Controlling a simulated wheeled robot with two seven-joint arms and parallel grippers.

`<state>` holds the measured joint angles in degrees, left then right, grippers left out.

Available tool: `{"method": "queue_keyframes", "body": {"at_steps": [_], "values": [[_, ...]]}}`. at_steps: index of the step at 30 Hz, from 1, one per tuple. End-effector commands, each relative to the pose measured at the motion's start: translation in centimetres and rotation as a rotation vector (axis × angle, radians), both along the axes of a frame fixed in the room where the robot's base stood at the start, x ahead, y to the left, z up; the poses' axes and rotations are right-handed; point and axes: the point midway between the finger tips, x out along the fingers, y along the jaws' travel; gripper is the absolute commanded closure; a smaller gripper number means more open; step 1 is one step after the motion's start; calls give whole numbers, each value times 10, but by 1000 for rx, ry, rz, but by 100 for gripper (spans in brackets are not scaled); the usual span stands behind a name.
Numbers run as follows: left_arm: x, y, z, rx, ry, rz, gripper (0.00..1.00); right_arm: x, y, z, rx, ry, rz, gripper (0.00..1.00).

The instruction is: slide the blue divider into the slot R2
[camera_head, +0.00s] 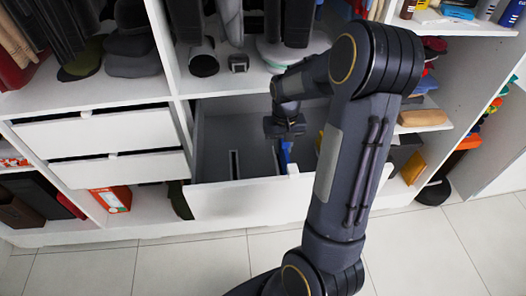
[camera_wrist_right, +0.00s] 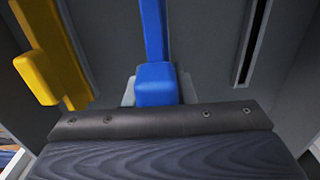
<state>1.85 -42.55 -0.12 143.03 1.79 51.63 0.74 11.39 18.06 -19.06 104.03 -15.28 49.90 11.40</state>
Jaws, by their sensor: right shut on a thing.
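The blue divider (camera_head: 286,154) is inside the open drawer (camera_head: 245,199), below my right gripper (camera_head: 284,137). In the right wrist view the blue divider (camera_wrist_right: 154,82) shows as a narrow upright strip with a block-shaped end. Pale fingertips of my right gripper (camera_wrist_right: 156,92) lie on both sides of that block, shut on it. A dark slot (camera_wrist_right: 251,42) with a pale rim is to the right of the divider, apart from it. A slot (camera_head: 234,164) also shows in the head view. No slot label is readable, and the divider's lower edge is hidden. My left gripper is out of view.
A yellow divider (camera_wrist_right: 43,66) stands left of the blue one in the right wrist view. The drawer's grey walls enclose the gripper. A shelf with shoes (camera_head: 204,62) is above and behind the drawer. Shut drawers (camera_head: 100,130) are at left. Tiled floor in front is clear.

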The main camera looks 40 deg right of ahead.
Motion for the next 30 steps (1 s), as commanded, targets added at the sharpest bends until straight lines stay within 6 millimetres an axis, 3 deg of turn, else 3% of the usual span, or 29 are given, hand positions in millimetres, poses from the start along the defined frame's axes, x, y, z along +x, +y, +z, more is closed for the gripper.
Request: {"method": "queue_keyframes", "body": {"at_steps": [15, 30], "values": [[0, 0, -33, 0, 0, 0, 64, 0, 0, -42, 0, 0, 0, 100], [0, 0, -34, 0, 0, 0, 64, 0, 0, -43, 0, 0, 0, 100]]}}
